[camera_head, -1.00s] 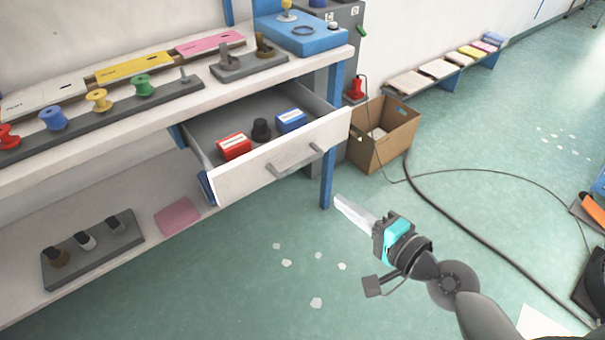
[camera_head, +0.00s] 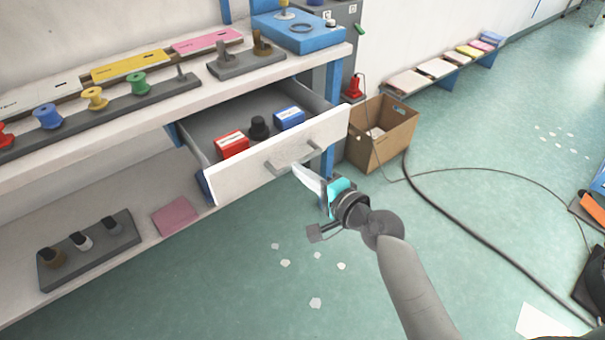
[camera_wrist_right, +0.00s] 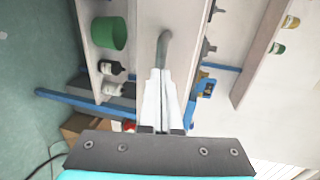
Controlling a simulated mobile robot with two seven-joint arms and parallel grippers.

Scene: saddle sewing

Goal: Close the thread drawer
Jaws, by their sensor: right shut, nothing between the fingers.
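The thread drawer (camera_head: 240,180) is pulled out from under the workbench, with its white front facing the floor side. Its grey bar handle (camera_head: 292,158) is on the front; a grey curved bar that looks like this handle shows in the right wrist view (camera_wrist_right: 165,45). Inside are a red box (camera_head: 231,145), a black spool (camera_head: 259,129) and a blue box (camera_head: 289,118). My right gripper (camera_head: 297,170) is shut and empty, its pale fingertips close to the handle. I cannot tell whether they touch. My left gripper is out of view.
The bench top (camera_head: 110,135) holds spools and a blue machine (camera_head: 300,32). A blue table leg (camera_head: 328,170) stands beside the drawer. A cardboard box (camera_head: 385,145) sits to the right. A cable (camera_head: 450,225) crosses the floor. The floor before the drawer is mostly clear.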

